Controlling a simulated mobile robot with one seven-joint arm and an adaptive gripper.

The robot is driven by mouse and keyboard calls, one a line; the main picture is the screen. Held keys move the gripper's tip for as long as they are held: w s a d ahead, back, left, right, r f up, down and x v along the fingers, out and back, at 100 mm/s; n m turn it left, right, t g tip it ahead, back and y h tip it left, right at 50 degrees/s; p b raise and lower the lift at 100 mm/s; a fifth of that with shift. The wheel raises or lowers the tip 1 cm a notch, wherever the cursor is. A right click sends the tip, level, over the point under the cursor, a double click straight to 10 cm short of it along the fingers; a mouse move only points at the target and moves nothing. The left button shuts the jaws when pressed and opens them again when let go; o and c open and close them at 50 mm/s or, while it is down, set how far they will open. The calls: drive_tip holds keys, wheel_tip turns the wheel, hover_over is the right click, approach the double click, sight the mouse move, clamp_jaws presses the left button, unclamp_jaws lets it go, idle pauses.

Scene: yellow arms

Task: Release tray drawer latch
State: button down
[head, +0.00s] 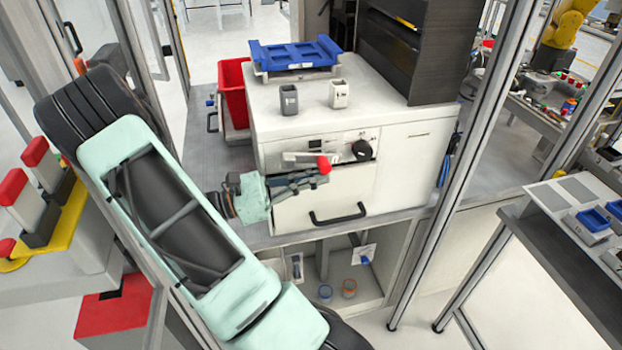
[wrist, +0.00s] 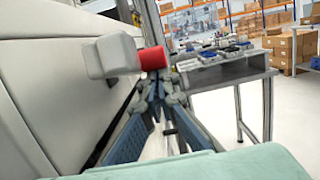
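The latch (head: 300,158) is a pale grey lever with a red knob (head: 324,164), on the upper front of the white cabinet. The drawer front (head: 290,212) is below it, flush with the cabinet, with a black bar handle (head: 338,214). My gripper (head: 322,176) reaches in from the left, just below the lever, with its fingertips near the knob. In the wrist view the grey lever end (wrist: 112,55) and red knob (wrist: 153,58) appear above my converging fingertips (wrist: 160,90). I cannot tell whether they touch the knob or how far apart they are.
A black dial (head: 362,150) is right of the latch. A blue tray (head: 294,55) and two small cups (head: 289,99) (head: 339,94) stand on the cabinet top. A red bin (head: 233,94) is at its left. A metal frame post (head: 455,190) stands to the right.

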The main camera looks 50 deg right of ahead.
drive_tip(key=shift+s+d+r, duration=0.15)
drive_tip(key=shift+r, duration=0.25)
idle(0.5)
